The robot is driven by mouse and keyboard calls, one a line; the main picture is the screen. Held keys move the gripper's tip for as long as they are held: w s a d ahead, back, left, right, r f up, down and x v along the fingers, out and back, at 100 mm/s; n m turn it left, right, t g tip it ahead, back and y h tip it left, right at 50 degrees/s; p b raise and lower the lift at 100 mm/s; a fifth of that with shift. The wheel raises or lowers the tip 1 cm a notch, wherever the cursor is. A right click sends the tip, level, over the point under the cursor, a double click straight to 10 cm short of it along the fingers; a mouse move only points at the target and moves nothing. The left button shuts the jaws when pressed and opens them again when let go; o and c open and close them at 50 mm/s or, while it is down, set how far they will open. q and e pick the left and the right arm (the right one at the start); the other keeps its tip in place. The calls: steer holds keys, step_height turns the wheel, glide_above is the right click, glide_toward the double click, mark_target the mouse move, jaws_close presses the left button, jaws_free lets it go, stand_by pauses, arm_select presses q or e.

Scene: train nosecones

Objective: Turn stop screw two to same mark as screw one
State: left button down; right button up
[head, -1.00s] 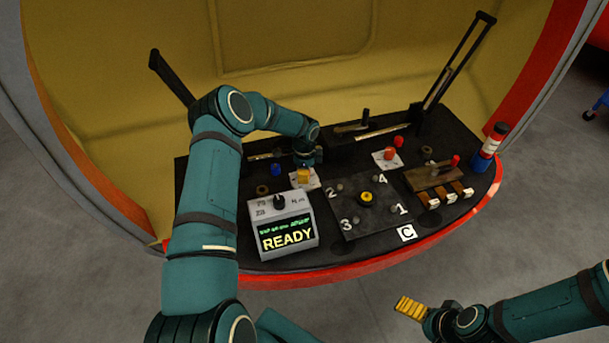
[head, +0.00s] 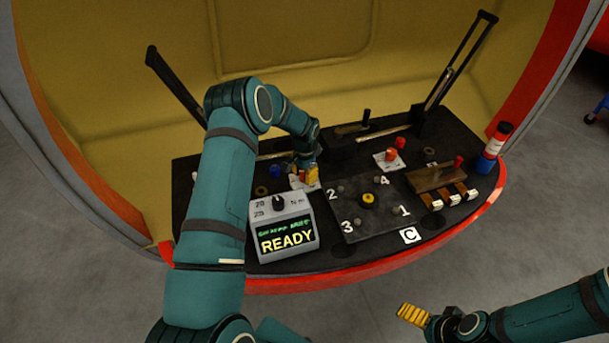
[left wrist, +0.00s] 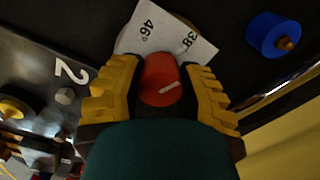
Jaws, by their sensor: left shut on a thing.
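A red stop screw (left wrist: 158,80) with a short white line on its head stands by a white card (left wrist: 190,40) marked 46° and 38° in the left wrist view. The line slants slightly up to the right. My left gripper (left wrist: 162,84) is shut on this screw, a yellow finger on each side. In the head view the left gripper (head: 312,175) covers much of it. Another red stop screw (head: 391,155) stands on a white card (head: 381,161) further right; its mark is too small to read. My right gripper (head: 412,313) is off the table's front; its jaw gap is unclear.
A grey box reading READY (head: 286,236) stands in front of the left gripper. A plate with numbered bolts (head: 355,222) lies to its right. A blue part (left wrist: 270,36) is close to the held screw. A red-and-blue bottle (head: 493,147) stands at right.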

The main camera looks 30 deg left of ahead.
mark_target(304, 172)
arm_select(q)
steer(key=shift+s+f+n, duration=0.1)
steer(key=shift+n, duration=0.3)
steer(key=c, duration=0.5)
jaws_free()
step_height(304, 172, up, 12)
stand_by(0.3)
stand_by(0.4)
